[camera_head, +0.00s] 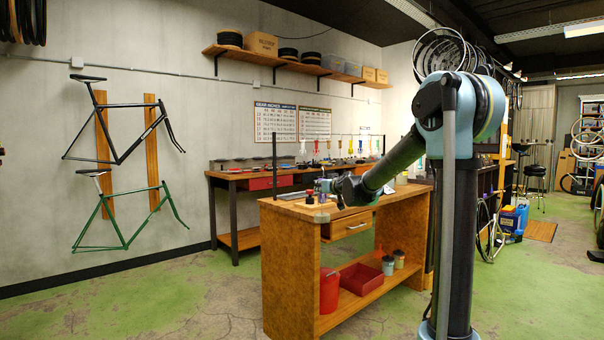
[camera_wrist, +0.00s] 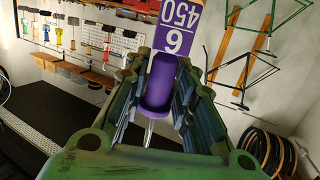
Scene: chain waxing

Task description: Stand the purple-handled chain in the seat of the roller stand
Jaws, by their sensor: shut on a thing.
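In the wrist view the purple handle of the chain (camera_wrist: 160,86) sits between the green fingers of my gripper (camera_wrist: 160,70), which are shut on it. A purple and white tag reading 450 and 6 (camera_wrist: 178,28) shows just beyond the handle. A thin metal rod (camera_wrist: 149,132) runs from the handle toward the camera; I cannot make out the chain itself. In the head view my gripper (camera_head: 332,187) is low over the near wooden bench (camera_head: 290,207), and what it holds is too small to tell. I cannot clearly pick out the roller stand.
Small items, one with a red top (camera_head: 310,198), stand on the near bench by my gripper. The back bench (camera_head: 232,174) has a rail with several coloured-handled pieces hanging (camera_head: 317,147). A red bucket (camera_head: 329,290) and red tray (camera_head: 361,278) sit on the lower shelf.

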